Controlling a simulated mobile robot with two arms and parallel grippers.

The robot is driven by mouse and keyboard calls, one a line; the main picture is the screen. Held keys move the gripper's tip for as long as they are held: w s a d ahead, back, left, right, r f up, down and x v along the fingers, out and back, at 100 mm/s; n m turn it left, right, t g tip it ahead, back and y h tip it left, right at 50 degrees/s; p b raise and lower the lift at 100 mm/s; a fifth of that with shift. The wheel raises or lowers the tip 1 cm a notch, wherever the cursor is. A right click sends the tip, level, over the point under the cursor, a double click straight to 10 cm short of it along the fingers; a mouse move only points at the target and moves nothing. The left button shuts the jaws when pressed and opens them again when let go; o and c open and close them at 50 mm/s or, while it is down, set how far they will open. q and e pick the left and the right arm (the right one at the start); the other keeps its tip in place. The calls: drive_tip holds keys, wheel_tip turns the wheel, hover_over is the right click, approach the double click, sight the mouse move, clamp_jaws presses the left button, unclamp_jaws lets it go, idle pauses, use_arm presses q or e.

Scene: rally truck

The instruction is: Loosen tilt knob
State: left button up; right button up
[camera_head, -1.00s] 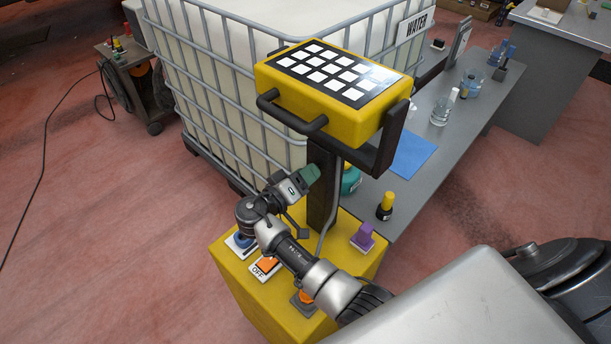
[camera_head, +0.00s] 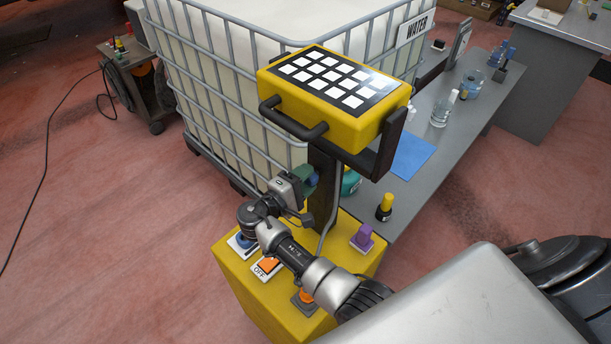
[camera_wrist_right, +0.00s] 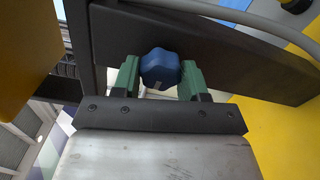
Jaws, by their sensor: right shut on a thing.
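The tilt knob is a blue lobed knob on the dark post below the yellow light panel (camera_head: 335,95). In the right wrist view the blue tilt knob (camera_wrist_right: 160,69) sits between the green fingers of my right gripper (camera_wrist_right: 161,80), which is shut on it. My left gripper is not in view.
The yellow base box (camera_head: 340,285) carries an orange switch (camera_head: 268,265) marked OFF, a blue knob (camera_head: 243,240) and a purple knob (camera_head: 363,236). A caged water tank (camera_head: 230,90) stands behind. A grey table (camera_head: 455,140) with bottles is at the right.

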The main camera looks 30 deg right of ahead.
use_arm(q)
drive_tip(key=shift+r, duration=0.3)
use_arm(e)
drive_tip(key=shift+w+r+n, duration=0.1)
drive_tip(key=shift+r+n, duration=0.1)
drive_tip(key=shift+n, duration=0.4)
drive_tip(key=shift+d, duration=0.1)
drive_tip(key=o, duration=0.6)
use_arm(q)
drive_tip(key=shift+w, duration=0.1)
use_arm(e)
drive_tip(key=o, duration=0.3)
drive_tip(key=shift+f, duration=0.2)
drive_tip(key=shift+o, duration=0.2)
